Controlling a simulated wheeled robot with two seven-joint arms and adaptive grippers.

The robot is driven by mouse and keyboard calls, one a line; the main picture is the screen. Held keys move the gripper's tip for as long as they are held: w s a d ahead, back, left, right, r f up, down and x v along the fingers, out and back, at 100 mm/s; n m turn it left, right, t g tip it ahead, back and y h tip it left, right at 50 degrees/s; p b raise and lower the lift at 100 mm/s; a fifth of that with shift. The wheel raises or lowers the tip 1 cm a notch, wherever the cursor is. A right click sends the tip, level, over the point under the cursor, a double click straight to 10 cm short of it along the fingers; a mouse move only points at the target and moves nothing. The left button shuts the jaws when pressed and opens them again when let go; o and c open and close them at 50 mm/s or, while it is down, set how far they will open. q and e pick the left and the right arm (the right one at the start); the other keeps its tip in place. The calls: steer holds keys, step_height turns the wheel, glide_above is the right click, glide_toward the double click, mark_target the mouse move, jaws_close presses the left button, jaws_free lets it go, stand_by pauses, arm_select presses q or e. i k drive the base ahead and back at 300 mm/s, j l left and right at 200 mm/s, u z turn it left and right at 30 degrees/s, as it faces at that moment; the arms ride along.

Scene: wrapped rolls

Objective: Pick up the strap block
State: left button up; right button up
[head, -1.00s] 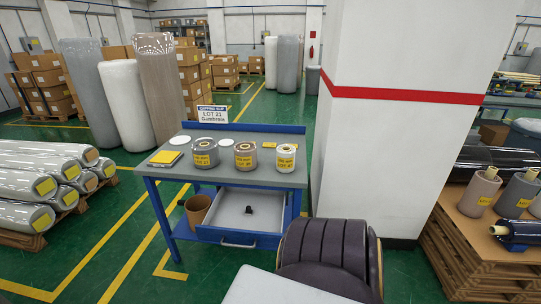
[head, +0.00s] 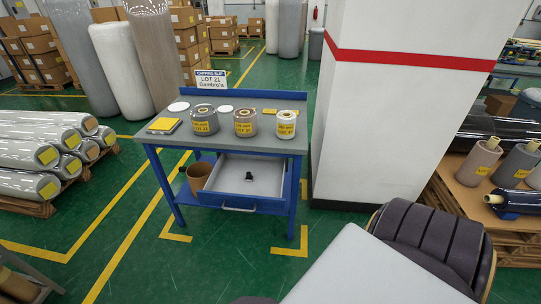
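A small black object (head: 249,176), which may be the strap block, lies in the open grey drawer (head: 228,184) of a blue-framed workbench (head: 158,138). It is too small to make out in detail. Neither of my grippers shows in the head view, so I cannot see whether they are open or shut.
On the bench stand several labelled rolls, including a grey one (head: 204,119), and a yellow pad (head: 164,125). A brown bin (head: 199,178) is on the lower shelf. A white pillar (head: 385,110) stands right of the bench. Green floor (head: 150,265) in front is open.

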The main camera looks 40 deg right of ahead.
mark_target(249, 178)
steer(key=l+z, duration=0.1)
steer(key=z, duration=1.15)
